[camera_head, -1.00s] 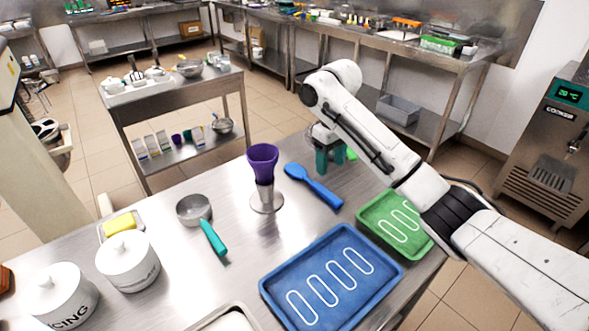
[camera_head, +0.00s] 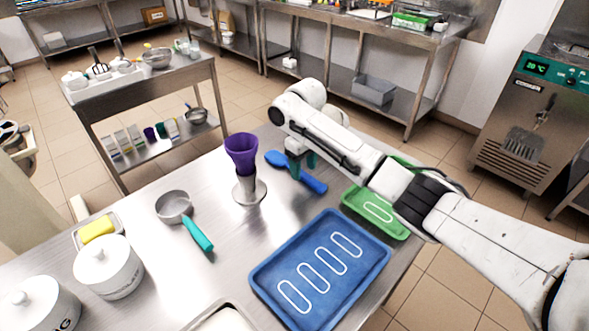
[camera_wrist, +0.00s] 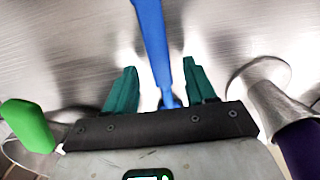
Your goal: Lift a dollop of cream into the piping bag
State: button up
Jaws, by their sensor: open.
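The purple piping bag (camera_head: 241,150) stands upright and open in a metal cone holder (camera_head: 249,190); both show at the right of the wrist view, the bag (camera_wrist: 302,150) and the holder (camera_wrist: 268,95). A blue spatula or spoon (camera_head: 312,183) lies on the table to the right of the bag. My gripper (camera_head: 302,164) is over it, pointing down. In the wrist view the blue handle (camera_wrist: 153,40) runs between the open teal fingers of my gripper (camera_wrist: 160,78), with gaps on both sides. A metal-rimmed container (camera_head: 222,318) with white contents is cut off at the bottom edge.
A blue tray (camera_head: 262,285) and a green tray (camera_head: 393,229) lie on the right. A pan (camera_head: 173,207) with a teal handle, a butter dish (camera_head: 97,229) and white jars (camera_head: 109,267) stand left. A green handle (camera_wrist: 28,125) shows in the wrist view.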

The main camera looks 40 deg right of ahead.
jog(key=shift+f, duration=0.85)
jog(key=shift+c, duration=0.2)
grip_shut()
